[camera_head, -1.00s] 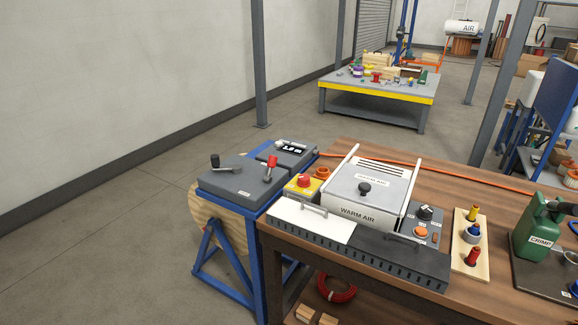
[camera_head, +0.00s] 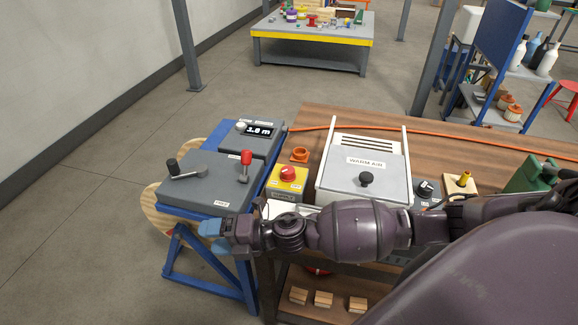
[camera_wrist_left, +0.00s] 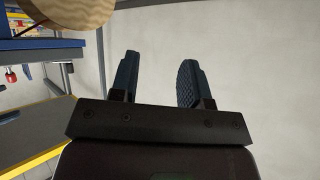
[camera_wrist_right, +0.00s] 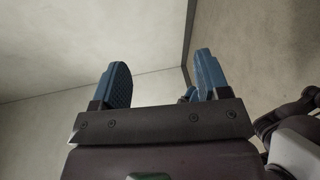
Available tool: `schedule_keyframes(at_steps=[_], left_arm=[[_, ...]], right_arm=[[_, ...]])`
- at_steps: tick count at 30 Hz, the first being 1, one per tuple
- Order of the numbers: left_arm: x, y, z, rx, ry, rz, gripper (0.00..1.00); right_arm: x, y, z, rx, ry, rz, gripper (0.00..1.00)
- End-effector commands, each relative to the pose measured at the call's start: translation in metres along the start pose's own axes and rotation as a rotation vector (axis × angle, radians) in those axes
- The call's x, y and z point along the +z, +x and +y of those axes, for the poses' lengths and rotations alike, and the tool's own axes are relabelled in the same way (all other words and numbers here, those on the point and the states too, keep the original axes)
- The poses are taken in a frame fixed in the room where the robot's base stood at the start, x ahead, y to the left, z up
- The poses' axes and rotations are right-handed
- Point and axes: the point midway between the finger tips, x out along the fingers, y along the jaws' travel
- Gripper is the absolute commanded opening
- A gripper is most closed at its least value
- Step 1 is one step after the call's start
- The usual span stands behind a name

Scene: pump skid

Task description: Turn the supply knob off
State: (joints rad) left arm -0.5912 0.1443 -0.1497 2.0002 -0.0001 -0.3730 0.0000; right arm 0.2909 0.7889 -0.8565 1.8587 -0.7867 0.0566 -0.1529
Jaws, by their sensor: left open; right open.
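A black knob (camera_head: 425,188) sits on a dark control box right of the warm air unit, partly hidden by my right arm. A red knob (camera_head: 288,173) sits on a yellow box left of that unit. The labels are too small to tell which one is the supply knob. My right gripper (camera_head: 211,228) is empty, in front of the grey lever box, apart from both knobs. Its fingers are open in the right wrist view (camera_wrist_right: 160,78), facing bare wall.
The white warm air unit (camera_head: 363,168) stands on the wooden bench (camera_head: 480,140). An orange hose (camera_head: 350,128) crosses the bench. Open floor (camera_head: 80,230) lies left.

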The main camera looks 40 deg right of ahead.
Motion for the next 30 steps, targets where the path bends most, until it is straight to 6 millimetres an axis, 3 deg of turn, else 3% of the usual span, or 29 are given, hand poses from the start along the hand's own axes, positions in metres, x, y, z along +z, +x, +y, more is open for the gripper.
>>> schedule_keyframes(at_steps=[4, 8, 15, 21, 25, 30], left_arm=[[-0.002, -0.004, -0.001, -0.002, -0.002, -0.005, 0.43], [-0.001, -0.009, -0.001, -0.003, -0.003, -0.012, 0.43], [-0.007, -0.012, -0.002, -0.004, -0.004, -0.008, 0.43], [-0.014, -0.013, -0.002, -0.003, -0.004, 0.001, 0.43], [-0.017, -0.012, -0.002, -0.003, -0.004, 0.005, 0.43], [-0.018, -0.011, -0.002, -0.002, -0.003, 0.008, 0.43]], right_arm=[[0.027, -0.011, 0.000, -0.120, -0.341, 0.182, 0.69], [0.063, -0.035, -0.006, -0.257, -0.608, 0.325, 0.69], [0.163, -0.112, -0.001, -0.582, -1.001, 0.530, 0.69], [0.228, -0.174, 0.017, -0.810, -1.162, 0.622, 0.69], [0.246, -0.196, 0.023, -0.884, -1.199, 0.649, 0.69], [0.252, -0.197, 0.017, -0.904, -1.207, 0.658, 0.69]])
